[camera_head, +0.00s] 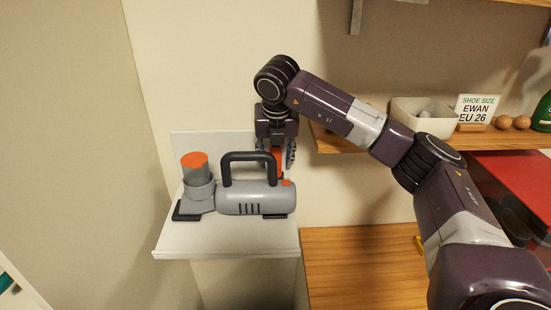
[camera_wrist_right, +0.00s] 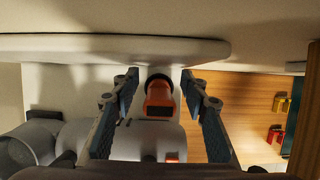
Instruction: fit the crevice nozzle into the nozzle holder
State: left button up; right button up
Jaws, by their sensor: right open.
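An orange piece with a dark round end, which looks like the crevice nozzle (camera_wrist_right: 159,98), stands between my right gripper's fingers in the wrist view. It shows partly behind the black handle in the head view (camera_head: 277,154). My right gripper (camera_head: 276,155) points down behind the grey handheld vacuum (camera_head: 250,199). Its fingers (camera_wrist_right: 160,100) are open, with gaps on both sides of the orange piece. A grey cup with an orange-topped cylinder (camera_head: 194,161) stands at the vacuum's left end. I cannot tell which part is the nozzle holder. My left gripper is not in view.
The vacuum rests on a white shelf (camera_head: 225,243) with an upright back panel. A wooden shelf (camera_head: 360,137) to the right carries a white bin (camera_head: 409,118), a shoe-size sign (camera_head: 479,109) and wooden balls. A lower wooden surface (camera_head: 350,262) is mostly clear.

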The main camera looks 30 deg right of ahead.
jog(key=v, duration=1.2)
